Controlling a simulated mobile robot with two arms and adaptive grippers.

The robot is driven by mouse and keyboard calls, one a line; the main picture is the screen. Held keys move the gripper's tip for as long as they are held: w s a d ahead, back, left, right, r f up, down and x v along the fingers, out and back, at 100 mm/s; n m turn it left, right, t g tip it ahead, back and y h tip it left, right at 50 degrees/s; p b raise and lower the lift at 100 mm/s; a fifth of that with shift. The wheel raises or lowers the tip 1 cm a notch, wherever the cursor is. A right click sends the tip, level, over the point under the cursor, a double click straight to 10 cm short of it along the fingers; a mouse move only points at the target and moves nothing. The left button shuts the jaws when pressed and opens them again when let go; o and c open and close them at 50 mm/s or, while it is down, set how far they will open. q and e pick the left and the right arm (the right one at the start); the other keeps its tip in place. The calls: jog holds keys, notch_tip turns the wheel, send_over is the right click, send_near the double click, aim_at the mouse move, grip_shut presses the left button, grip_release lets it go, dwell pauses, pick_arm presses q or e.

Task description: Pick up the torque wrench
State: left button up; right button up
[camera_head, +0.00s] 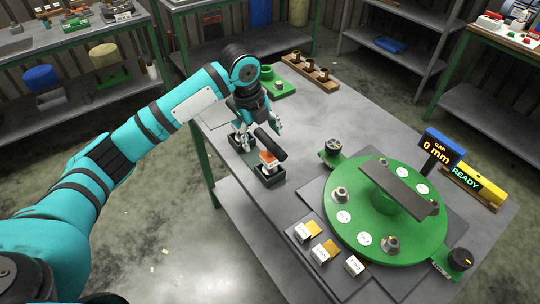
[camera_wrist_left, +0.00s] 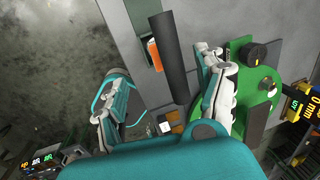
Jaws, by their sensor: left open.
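The torque wrench (camera_head: 271,144) shows as a thick black handle with an orange part beneath it, at a dark green holder (camera_head: 271,181) near the table's left edge. My left gripper (camera_head: 259,132) is just behind the handle, pointing down. In the left wrist view the black handle of the wrench (camera_wrist_left: 172,58) lies between the spread fingers of the left gripper (camera_wrist_left: 164,66), with a gap on both sides. The left gripper is open and empty. The lower end of the wrench is hidden in the head view. My right gripper is not in view.
A green turntable (camera_head: 400,245) with a grey bar and bolts fills the table's right side. Small labelled boxes (camera_head: 303,232) stand at its front left. A "0 mm" gap display (camera_head: 441,149) and a yellow "READY" bar (camera_head: 475,184) stand behind. A brown rack (camera_head: 311,70) lies at the far end.

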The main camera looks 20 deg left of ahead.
aim_at(268, 155)
pick_arm(q)
jog(key=f, duration=0.3)
jog(key=shift+w+d+f+p, duration=0.25)
jog(key=shift+w+f+p, duration=0.05)
jog(key=shift+w, duration=0.1)
jog(key=shift+d+f, duration=0.15)
jog(key=shift+f, duration=0.2)
jog(key=f, duration=0.1)
jog(key=f+p, duration=0.1)
jog(key=f, duration=0.1)
jog(key=shift+w+d+f+p, duration=0.25)
jog(key=shift+w+d+p, duration=0.05)
jog(key=shift+w+d, duration=0.1)
jog(key=shift+f, duration=0.35)
jog(key=c, duration=1)
jog(key=shift+r, duration=0.15)
grip_shut()
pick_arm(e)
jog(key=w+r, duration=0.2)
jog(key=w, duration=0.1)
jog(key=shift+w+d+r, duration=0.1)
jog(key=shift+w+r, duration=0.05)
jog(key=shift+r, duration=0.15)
